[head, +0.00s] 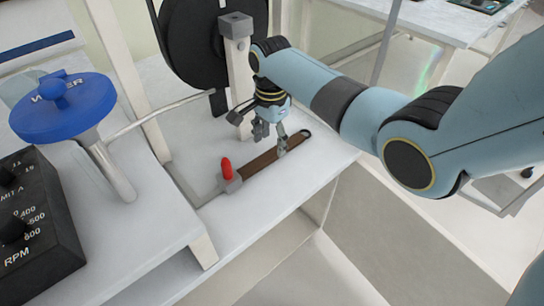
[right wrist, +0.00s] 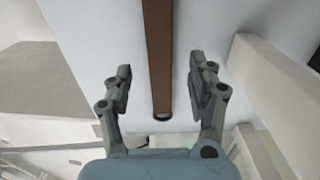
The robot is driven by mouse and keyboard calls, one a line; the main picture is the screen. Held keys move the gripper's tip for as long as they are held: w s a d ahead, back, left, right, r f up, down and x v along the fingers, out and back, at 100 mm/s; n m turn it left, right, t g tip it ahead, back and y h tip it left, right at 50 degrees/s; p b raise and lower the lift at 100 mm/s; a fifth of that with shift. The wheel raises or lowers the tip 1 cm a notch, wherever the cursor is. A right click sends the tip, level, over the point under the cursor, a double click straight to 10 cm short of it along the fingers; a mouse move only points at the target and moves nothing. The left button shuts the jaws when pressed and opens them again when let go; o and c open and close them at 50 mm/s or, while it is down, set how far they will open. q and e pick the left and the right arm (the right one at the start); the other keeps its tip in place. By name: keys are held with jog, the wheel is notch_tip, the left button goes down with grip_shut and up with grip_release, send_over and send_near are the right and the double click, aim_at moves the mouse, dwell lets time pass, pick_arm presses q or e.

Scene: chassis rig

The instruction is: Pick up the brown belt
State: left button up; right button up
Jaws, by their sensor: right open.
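The brown belt (head: 262,163) lies flat on the white bench top, a long narrow strip with a dark ring at its far right end. In the right wrist view the belt (right wrist: 158,60) runs down the middle, its end between the two fingers. My right gripper (head: 272,142) points down over the belt near its ringed end. In the right wrist view the gripper (right wrist: 160,90) is open, with one finger on each side of the belt and a gap to both. I cannot tell its exact height above the belt. My left gripper does not show.
A red-tipped grey clamp or switch (head: 228,177) stands at the belt's near left end. A blue handwheel (head: 62,105), a dark RPM panel (head: 32,225) and a black wheel (head: 192,45) on a pale post stand to the left and behind. The bench front (head: 240,240) is clear.

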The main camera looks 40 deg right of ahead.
aim_at(270, 154)
jog(key=f, duration=0.1)
jog(key=f+b, duration=0.1)
jog(key=f, duration=0.2)
jog(key=shift+a+f, duration=0.15)
jog(key=shift+a, duration=0.1)
grip_shut()
